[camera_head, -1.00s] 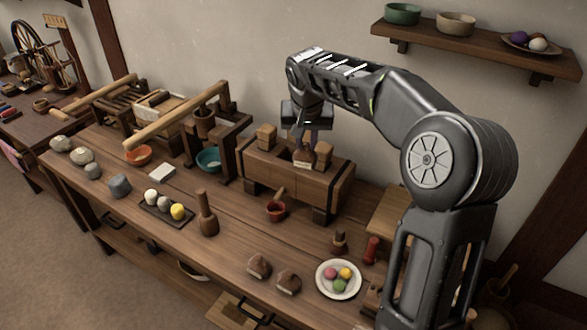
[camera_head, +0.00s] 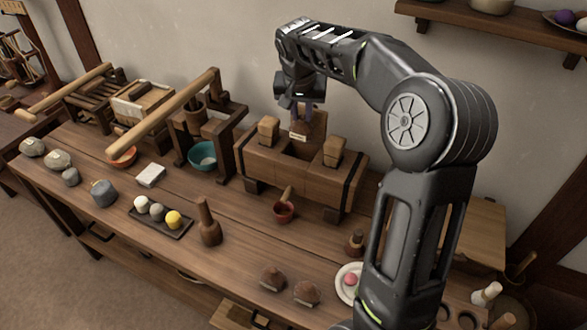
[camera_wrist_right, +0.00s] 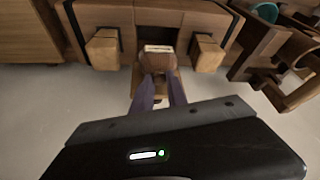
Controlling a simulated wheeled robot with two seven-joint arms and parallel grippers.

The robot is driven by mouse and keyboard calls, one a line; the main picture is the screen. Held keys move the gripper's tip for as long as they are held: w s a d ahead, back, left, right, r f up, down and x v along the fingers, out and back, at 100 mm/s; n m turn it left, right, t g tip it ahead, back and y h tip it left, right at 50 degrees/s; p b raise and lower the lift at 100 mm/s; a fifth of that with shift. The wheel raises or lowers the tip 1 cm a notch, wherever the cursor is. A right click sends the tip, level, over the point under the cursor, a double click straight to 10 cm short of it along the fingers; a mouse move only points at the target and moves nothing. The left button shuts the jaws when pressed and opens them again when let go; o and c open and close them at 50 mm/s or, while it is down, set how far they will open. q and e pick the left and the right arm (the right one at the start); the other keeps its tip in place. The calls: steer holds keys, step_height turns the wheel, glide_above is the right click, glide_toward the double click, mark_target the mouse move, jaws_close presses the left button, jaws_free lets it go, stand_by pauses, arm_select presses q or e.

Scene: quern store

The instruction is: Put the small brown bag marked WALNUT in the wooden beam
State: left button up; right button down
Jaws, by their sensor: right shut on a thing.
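The small brown bag (camera_head: 309,126) is held between the fingers of my right gripper (camera_head: 309,106); its label is too small to read in the head view. The bag (camera_wrist_right: 160,60) also shows in the wrist view, with a pale label at its far side, between the two purple-grey fingers (camera_wrist_right: 161,90). The wooden beam (camera_head: 285,171) lies on the bench with a dark opening in its middle, between two upright wooden blocks. The bag is over or just behind this opening, seemingly clear of the beam; the exact depth is hard to tell. My left gripper is out of view.
Upright blocks (camera_head: 268,131) and (camera_head: 333,151) flank the opening. Two brown labelled bags (camera_head: 272,278) and (camera_head: 306,292) sit at the front edge. A press frame with a long lever (camera_head: 165,125) stands left.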

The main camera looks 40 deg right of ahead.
mark_target(301, 135)
steer(key=shift+f, duration=0.45)
steer(key=shift+w+f, duration=0.1)
steer(key=shift+w, duration=0.1)
steer(key=shift+s, duration=0.1)
steer(key=shift+f, duration=3.05)
steer(key=shift+f+p, duration=0.3)
steer(key=shift+f, duration=1.6)
